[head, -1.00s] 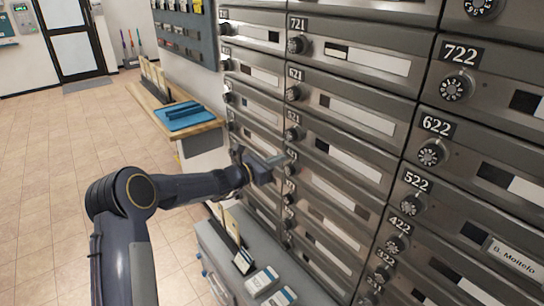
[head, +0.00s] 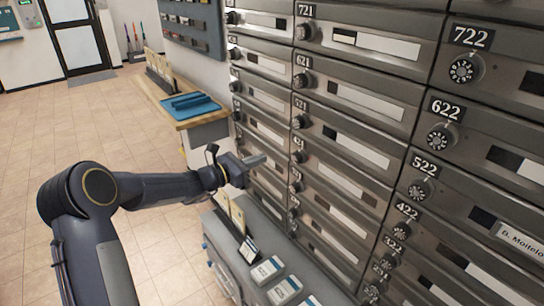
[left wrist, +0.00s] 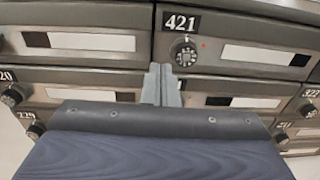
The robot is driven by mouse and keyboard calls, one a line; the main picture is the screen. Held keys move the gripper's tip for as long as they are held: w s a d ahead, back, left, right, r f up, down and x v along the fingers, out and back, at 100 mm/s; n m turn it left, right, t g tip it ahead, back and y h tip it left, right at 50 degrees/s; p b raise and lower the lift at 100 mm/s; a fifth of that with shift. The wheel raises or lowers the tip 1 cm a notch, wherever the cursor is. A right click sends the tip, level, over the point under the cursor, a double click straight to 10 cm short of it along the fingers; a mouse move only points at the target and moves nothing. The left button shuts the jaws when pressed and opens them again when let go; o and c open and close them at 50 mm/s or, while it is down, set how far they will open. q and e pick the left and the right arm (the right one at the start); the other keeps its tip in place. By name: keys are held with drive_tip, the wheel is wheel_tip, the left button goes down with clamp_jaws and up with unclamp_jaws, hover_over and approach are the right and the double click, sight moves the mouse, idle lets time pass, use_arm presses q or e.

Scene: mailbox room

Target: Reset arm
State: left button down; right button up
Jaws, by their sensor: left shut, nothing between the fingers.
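My left gripper (head: 255,161) reaches in from the left in the head view, in front of the wall of grey metal mailboxes (head: 368,98). It is shut and empty. In the left wrist view its closed fingers (left wrist: 162,84) point at the mailboxes, just below and left of the dial (left wrist: 184,53) of mailbox 421 (left wrist: 181,22). I cannot tell whether the fingertips touch the mailbox fronts. My right gripper is in neither view.
A grey cabinet or cart (head: 232,262) with cards and upright folders stands below the left gripper. A wooden shelf (head: 203,121) with a blue tray (head: 190,106) is at the left of the mailboxes. The tiled floor (head: 40,130) is open at the left.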

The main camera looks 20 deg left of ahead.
use_arm(q)
drive_tip(key=s+d+r+m+g+y+p, duration=0.1)
drive_tip(key=s+d+r+m+g, duration=0.25)
drive_tip(key=s+m, duration=0.6)
drive_tip(key=s+d+r+m+g+p, duration=0.25)
drive_tip(key=s+r+m+g, duration=0.2)
drive_tip(key=s, duration=0.95)
drive_tip(key=s+a+f+m+y, duration=0.1)
drive_tip(key=s+m+y, duration=0.1)
drive_tip(key=s+m, duration=0.2)
drive_tip(key=s+a+f+m+y+p, duration=0.1)
drive_tip(key=s+m, duration=0.3)
drive_tip(key=s, duration=0.5)
drive_tip(key=s+a+f+m+y, duration=0.2)
drive_tip(key=s+f+m+y, duration=0.1)
drive_tip(key=s, duration=0.4)
drive_tip(key=shift+m+y+p, duration=0.35)
drive_tip(key=shift+m+y, duration=0.05)
drive_tip(key=shift+m, duration=0.3)
